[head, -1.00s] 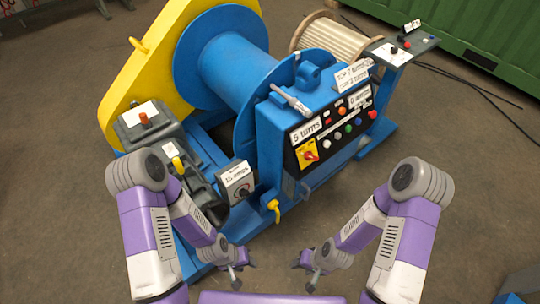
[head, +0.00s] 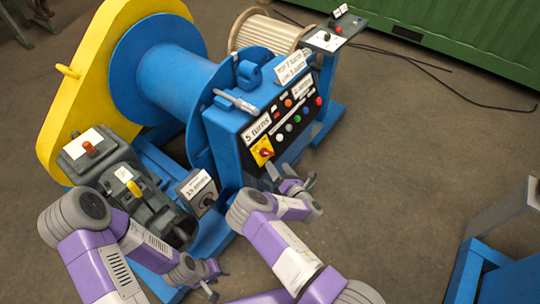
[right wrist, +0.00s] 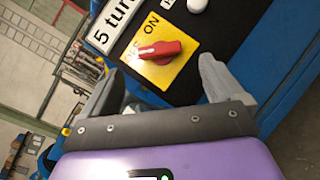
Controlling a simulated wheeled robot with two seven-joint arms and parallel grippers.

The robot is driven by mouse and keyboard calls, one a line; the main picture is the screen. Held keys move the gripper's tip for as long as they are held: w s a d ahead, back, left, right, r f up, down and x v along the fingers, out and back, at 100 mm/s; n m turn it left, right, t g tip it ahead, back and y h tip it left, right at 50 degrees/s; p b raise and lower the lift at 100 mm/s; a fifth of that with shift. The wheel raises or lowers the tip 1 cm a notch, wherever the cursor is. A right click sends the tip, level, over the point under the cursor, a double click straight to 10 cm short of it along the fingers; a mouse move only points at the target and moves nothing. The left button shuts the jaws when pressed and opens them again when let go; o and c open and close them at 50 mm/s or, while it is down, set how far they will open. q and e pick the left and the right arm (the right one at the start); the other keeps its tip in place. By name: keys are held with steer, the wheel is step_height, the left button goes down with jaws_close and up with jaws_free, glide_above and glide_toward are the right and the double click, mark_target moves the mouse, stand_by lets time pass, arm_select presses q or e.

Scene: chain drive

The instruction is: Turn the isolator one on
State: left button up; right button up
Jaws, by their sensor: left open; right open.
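The isolator is a red rotary handle on a yellow plate (head: 262,151) at the lower left corner of the black control panel on the blue winch. In the right wrist view the red handle (right wrist: 159,50) lies between and just beyond my fingertips, and the plate's word ON shows beside it. My right gripper (head: 290,176) is open and empty in front of the panel, close to the handle but not visibly gripping it; it also shows in the right wrist view (right wrist: 160,88). My left gripper (head: 212,282) is open and empty, low near the winch base.
Several coloured buttons (head: 288,103) sit beside the isolator on the panel. A grey box with a black knob (head: 207,200) and grey units with a yellow lever (head: 134,188) stand left. A blue and grey stand (head: 490,235) is at lower right. Floor between is clear.

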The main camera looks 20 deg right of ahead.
mark_target(269, 154)
steer(key=b+x, duration=0.1)
steer(key=x, duration=0.6)
steer(key=shift+w+b, duration=0.15)
steer(key=shift+b, duration=0.15)
steer(key=c, duration=1)
steer(key=shift+c, duration=0.2)
